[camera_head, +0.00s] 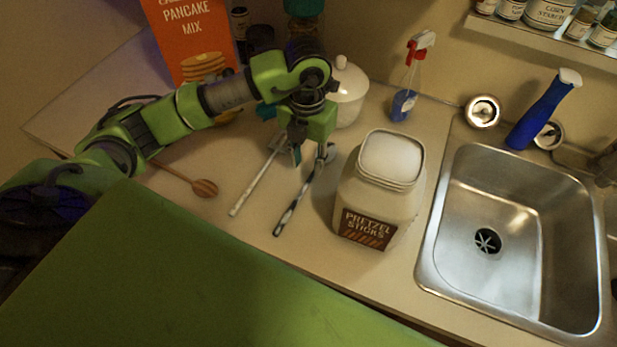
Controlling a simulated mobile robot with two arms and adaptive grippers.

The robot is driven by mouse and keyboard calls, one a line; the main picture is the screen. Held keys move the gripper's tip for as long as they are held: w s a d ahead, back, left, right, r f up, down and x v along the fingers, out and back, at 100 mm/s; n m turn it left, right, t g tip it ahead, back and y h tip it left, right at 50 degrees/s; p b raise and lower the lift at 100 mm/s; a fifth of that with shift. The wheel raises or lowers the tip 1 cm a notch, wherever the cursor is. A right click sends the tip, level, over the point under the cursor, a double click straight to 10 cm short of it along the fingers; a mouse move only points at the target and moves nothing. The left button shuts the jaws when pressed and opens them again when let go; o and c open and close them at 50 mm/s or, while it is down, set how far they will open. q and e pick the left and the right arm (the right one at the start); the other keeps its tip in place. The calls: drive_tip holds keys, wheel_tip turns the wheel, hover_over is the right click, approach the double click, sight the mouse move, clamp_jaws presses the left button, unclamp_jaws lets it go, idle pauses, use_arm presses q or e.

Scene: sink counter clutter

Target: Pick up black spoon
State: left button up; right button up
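My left gripper (309,155) points down over the far ends of this utensil and a white-handled one (253,187). Its fingers are spread apart, one on each side, with no object clearly held between them. I cannot tell whether a finger touches either utensil. My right gripper is out of view.
A wooden spoon (204,187) lies at the left. A pretzel sticks jar (378,195) stands close on the right, with a sink (460,215) beyond. A white lidded pot (349,92), a spray bottle (404,100) and a pancake mix box (186,30) stand behind.

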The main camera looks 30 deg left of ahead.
sight(307, 182)
use_arm(q)
drive_tip(key=shift+f, duration=0.2)
drive_tip(key=f+p, duration=0.1)
drive_tip(key=f, duration=0.1)
drive_tip(key=s+f+p, duration=0.1)
drive_tip(key=f, duration=0.1)
drive_tip(key=shift+d+p, duration=0.15)
drive_tip(key=shift+p, duration=0.25)
drive_tip(key=shift+f, duration=0.4)
drive_tip(key=shift+w+f, duration=0.15)
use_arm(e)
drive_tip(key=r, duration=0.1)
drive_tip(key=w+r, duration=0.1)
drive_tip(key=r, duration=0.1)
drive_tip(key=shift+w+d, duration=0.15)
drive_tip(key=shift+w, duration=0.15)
use_arm(q)
clamp_jaws()
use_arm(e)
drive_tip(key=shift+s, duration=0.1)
